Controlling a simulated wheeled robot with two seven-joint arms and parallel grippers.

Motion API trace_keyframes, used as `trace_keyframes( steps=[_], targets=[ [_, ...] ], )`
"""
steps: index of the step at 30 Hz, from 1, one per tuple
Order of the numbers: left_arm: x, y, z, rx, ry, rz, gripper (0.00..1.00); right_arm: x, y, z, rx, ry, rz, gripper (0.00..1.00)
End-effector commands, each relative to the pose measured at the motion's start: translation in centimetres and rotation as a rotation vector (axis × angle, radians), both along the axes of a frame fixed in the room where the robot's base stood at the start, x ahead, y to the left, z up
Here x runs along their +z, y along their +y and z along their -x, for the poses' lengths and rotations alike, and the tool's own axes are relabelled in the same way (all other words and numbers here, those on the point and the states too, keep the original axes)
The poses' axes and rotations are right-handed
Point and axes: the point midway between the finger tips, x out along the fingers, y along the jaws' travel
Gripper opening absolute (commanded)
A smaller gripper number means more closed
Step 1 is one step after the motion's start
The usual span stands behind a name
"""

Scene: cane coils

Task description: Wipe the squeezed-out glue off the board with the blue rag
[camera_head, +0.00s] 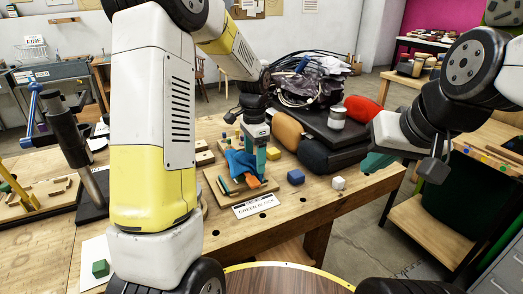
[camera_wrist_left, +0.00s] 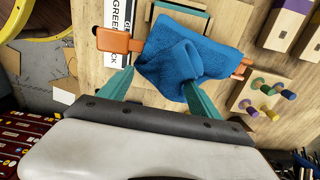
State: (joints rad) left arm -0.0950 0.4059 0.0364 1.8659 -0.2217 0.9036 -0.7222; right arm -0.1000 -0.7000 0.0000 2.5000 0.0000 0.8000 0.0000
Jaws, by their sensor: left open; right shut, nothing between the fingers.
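The crumpled blue rag (camera_head: 238,163) lies over the wooden board (camera_head: 212,179) on the workbench; it also shows in the left wrist view (camera_wrist_left: 190,50). My left gripper (camera_head: 256,162) is over the rag, pointing down. In the left wrist view its teal fingers (camera_wrist_left: 158,88) are spread, with a fold of rag near and partly between the tips. I cannot tell whether they touch the cloth. An orange clamp-like piece (camera_wrist_left: 118,41) sticks out from under the rag. No glue can be made out; the rag hides part of the board. My right gripper (camera_head: 372,163) is shut and empty, off to the right.
A "GREEN BLOCK" label (camera_head: 256,202) lies in front. A black tray (camera_head: 335,130) with dark bags is behind. A peg block (camera_wrist_left: 258,98) is beside the rag.

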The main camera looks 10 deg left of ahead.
Motion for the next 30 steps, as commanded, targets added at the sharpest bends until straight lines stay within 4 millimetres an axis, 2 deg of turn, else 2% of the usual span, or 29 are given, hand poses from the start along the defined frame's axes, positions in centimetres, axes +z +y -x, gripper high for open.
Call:
trace_keyframes(
  steps=[8, 24, 30],
  targets=[
    [-0.2, 0.0, 0.0, 0.000, 0.001, 0.000, 0.73, 0.0, 0.0, 0.0, 0.000, 0.000, 0.000, 0.00],
    [-2.8, 0.1, 0.1, 0.001, 0.004, -0.001, 0.74, 0.0, 0.0, 0.0, 0.000, 0.000, 0.000, 0.00],
    [-2.8, 0.1, 0.2, 0.002, 0.006, -0.001, 0.52, 0.0, 0.0, 0.0, 0.000, 0.000, 0.000, 0.00]
  ],
)
